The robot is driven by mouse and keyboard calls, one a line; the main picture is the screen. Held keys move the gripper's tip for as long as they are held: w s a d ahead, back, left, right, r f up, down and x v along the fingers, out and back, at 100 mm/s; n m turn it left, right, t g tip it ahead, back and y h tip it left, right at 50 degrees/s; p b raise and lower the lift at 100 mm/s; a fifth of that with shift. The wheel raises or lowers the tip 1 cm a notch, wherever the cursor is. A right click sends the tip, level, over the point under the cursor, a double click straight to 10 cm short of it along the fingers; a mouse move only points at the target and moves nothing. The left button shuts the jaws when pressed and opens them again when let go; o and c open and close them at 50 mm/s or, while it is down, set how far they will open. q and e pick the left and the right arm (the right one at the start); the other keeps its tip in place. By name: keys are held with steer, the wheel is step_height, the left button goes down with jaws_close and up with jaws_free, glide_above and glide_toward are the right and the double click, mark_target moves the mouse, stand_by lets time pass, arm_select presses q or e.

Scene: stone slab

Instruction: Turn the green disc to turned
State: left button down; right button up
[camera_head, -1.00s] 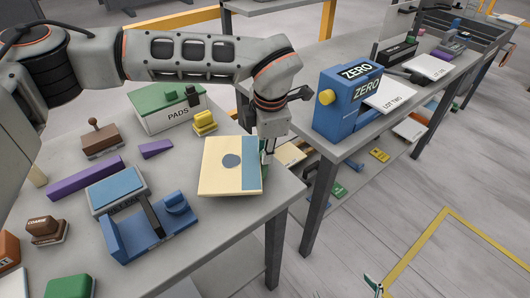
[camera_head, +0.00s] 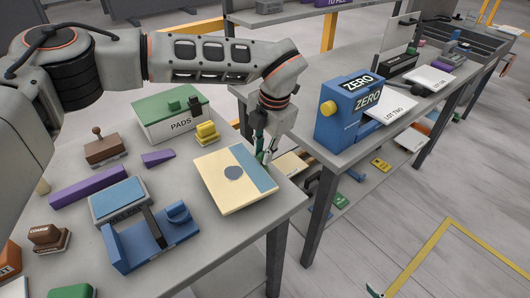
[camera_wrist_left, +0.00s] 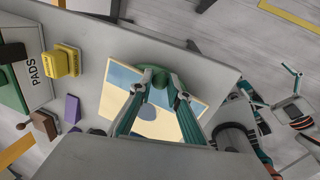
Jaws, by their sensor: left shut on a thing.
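The green disc (camera_wrist_left: 151,74) shows in the left wrist view between my left gripper's fingertips, at the edge of a cream board (camera_wrist_left: 165,103) with a blue strip and a grey round spot. The fingers partly hide the disc. My left gripper (camera_head: 264,158) points down at the board's far right edge in the head view and is shut on the disc. The board (camera_head: 230,197) lies skewed on the table, its blue strip facing the upper right. A green tip of my right gripper (camera_head: 375,291) shows at the bottom of the head view; its opening is unclear.
A yellow stamp (camera_head: 207,133) and a green-lidded PADS box (camera_head: 167,120) stand behind the board. A blue fixture (camera_head: 150,243) and purple bars (camera_head: 87,181) lie left. The table's edge is close on the right. A blue ZERO device (camera_head: 343,119) stands on the neighbouring bench.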

arm_select(q)
steer(key=shift+w+a+r+n, duration=0.1)
steer(key=shift+w+a+n, duration=0.05)
steer(key=shift+w+n, duration=0.25)
steer(key=shift+a, duration=0.1)
stand_by(0.4)
steer(key=c, duration=1.9)
jaws_free()
step_height(320, 180, up, 12)
steer(key=s+d, duration=0.1)
steer(key=shift+s+d, duration=0.25)
steer(key=shift+d, duration=0.15)
steer(key=shift+f, duration=0.2)
